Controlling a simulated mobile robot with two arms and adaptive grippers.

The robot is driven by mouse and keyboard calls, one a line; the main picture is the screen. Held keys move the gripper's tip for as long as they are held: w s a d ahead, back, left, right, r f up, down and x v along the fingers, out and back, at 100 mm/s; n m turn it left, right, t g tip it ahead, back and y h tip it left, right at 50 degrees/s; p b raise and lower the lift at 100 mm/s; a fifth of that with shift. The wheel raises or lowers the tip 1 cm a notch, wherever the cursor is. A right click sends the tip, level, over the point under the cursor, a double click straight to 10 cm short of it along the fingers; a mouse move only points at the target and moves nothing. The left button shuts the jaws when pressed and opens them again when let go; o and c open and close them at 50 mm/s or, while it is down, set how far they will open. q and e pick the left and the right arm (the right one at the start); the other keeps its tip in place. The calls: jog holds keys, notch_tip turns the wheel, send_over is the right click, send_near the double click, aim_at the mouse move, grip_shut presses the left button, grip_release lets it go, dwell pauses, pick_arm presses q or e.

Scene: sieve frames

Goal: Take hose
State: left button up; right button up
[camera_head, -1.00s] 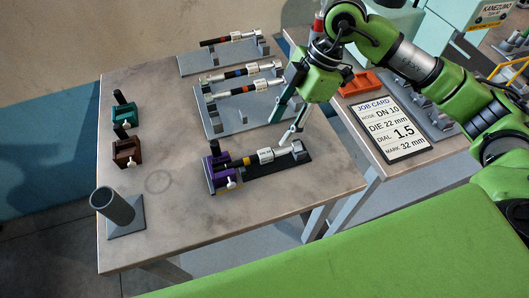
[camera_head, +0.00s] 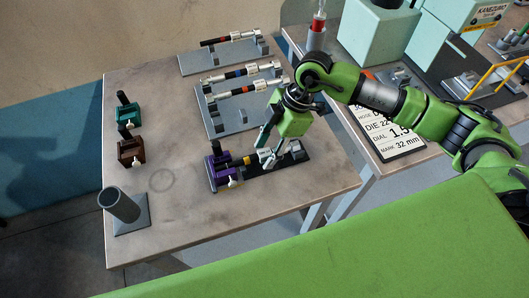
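A short black hose with a yellow band and silver fittings (camera_head: 250,160) lies along a black base on the table, its left end at a purple clamp (camera_head: 222,170). My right gripper (camera_head: 264,153) is down at this hose's labelled silver fitting, with its fingers apart on either side of it. The gripper partly hides the fitting, and I cannot tell whether the fingers touch it. Other hoses rest on grey racks behind: one with a red band (camera_head: 222,41), one with a blue band (camera_head: 236,72) and one with an orange band (camera_head: 238,90). My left gripper is not in view.
A green clamp (camera_head: 128,114) and a brown clamp (camera_head: 130,150) stand at the table's left. A grey tube holder (camera_head: 122,207) stands at the front left. A job card (camera_head: 404,148) lies on the right table, partly behind my arm. The table's front middle is clear.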

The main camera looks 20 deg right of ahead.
grip_shut()
jog(key=shift+r, duration=0.1)
